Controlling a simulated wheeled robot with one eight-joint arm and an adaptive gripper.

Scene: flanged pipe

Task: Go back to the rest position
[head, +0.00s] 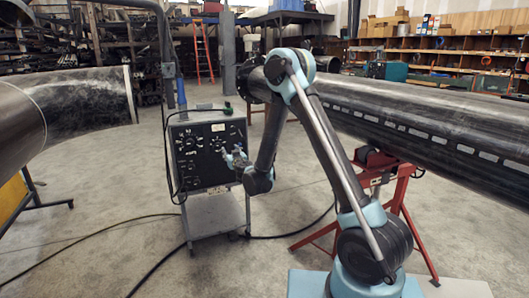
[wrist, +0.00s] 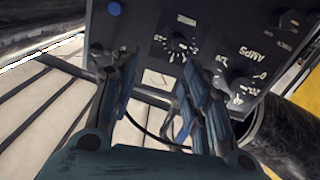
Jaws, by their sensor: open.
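My gripper (head: 236,158) hangs at the end of my bent arm in front of the dark control panel (head: 197,160) of a welding machine. In the wrist view my gripper (wrist: 155,85) is open, with its two blue fingers apart and nothing between them. The panel (wrist: 190,45) is turned round in that view. It shows two dials, a small meter and a blue round spot behind the fingertips. Whether the fingertips touch the panel I cannot tell. My forearm runs from the upper joint down to the wrist.
The machine stands on a cart (head: 218,214) with cables (head: 110,232) on the floor. A long flanged pipe (head: 430,125) rests on a red stand (head: 398,190) behind my arm. Another pipe (head: 85,100) is at left. Open concrete floor (head: 100,190) lies between. Shelves stand at the back.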

